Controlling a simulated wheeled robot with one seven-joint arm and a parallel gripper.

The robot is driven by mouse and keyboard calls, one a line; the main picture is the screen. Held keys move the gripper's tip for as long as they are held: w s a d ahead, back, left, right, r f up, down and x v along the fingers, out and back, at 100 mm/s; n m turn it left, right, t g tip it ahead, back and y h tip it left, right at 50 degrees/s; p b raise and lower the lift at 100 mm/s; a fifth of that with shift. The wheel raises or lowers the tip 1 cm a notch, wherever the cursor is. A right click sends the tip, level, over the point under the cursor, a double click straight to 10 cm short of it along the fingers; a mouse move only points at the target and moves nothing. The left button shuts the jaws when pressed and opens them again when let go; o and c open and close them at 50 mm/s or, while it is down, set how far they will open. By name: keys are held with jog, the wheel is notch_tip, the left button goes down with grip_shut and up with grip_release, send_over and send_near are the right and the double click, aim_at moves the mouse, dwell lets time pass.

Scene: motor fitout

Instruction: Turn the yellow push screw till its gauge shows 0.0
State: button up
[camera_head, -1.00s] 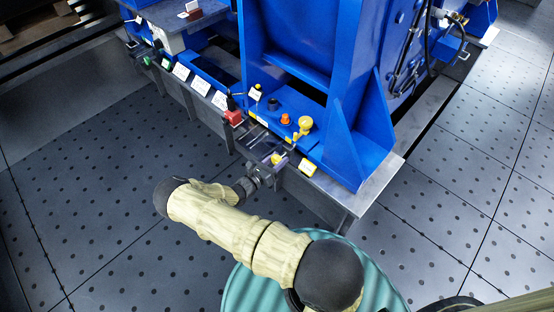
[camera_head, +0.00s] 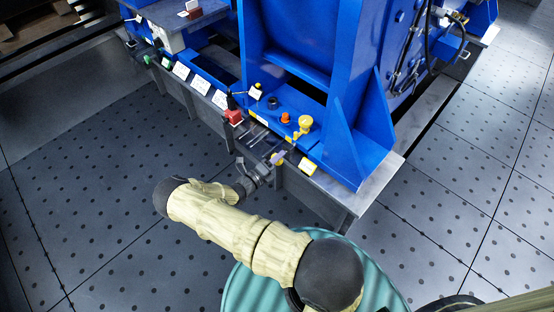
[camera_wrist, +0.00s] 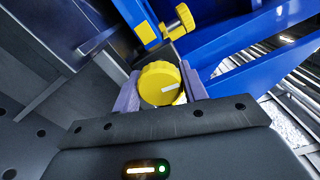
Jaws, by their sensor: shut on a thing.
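In the wrist view a yellow ribbed knob (camera_wrist: 160,83) with a white mark line sits between the two purple finger pads of my gripper (camera_wrist: 161,88). The mark points right and slightly up. My gripper is shut on this yellow push screw. In the head view my gripper (camera_head: 271,163) is at the front edge of the blue machine's base, with only a little yellow showing between its fingers. A small yellow-edged plate (camera_head: 308,166) is right of it; any reading on it is too small to make out.
A second yellow knob (camera_head: 305,124) stands behind my gripper, with an orange knob (camera_head: 285,118) beside it. A red block (camera_head: 233,117) and several white labels (camera_head: 201,87) line the base to the left. The blue machine frame (camera_head: 340,90) rises behind. The perforated floor (camera_head: 100,200) is clear.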

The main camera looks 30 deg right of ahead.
jog(key=shift+n, duration=0.7)
jog(key=o, duration=1)
jog(key=p+v, duration=0.2)
jog(key=v, duration=1.5)
jog(key=shift+a, duration=0.25)
dwell(0.4)
